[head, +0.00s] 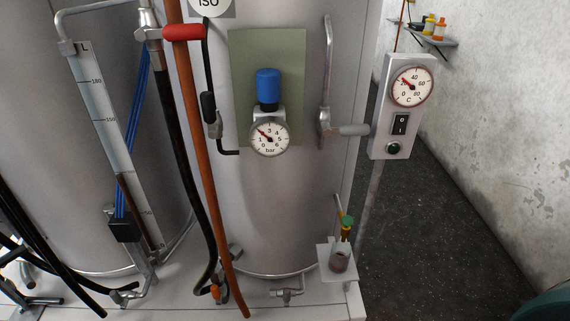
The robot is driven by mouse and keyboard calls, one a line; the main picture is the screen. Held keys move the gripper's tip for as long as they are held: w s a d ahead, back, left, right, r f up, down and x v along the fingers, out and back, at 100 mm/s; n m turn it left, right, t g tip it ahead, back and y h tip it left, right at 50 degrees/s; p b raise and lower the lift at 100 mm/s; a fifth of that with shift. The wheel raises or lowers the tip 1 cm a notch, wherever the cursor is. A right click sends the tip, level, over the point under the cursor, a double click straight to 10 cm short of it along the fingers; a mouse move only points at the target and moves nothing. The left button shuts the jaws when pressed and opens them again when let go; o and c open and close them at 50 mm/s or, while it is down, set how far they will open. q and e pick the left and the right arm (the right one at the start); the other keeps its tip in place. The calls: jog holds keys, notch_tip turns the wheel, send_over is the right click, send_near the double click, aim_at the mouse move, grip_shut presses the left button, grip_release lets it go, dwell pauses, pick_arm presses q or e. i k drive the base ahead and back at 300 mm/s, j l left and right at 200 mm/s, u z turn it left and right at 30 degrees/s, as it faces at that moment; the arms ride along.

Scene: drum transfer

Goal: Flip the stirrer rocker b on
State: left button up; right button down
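A black rocker switch (400,125) with white marks sits on a pale grey control box (377,140) at the upper right of the head view. It lies between a round temperature gauge (411,86) marked C and a dark green round lamp or button (393,149). The lamp looks dark. I cannot tell which side of the rocker is pressed in. No letter b is readable on the box. Neither of my grippers shows in this view.
A steel tank (270,210) with a bar gauge (270,138) stands left of the box. A sample jar (339,259) stands on a small shelf below. Dark floor (440,240) is clear at the right.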

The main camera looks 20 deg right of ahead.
aim_at(400, 122)
jog(key=z, duration=1.25)
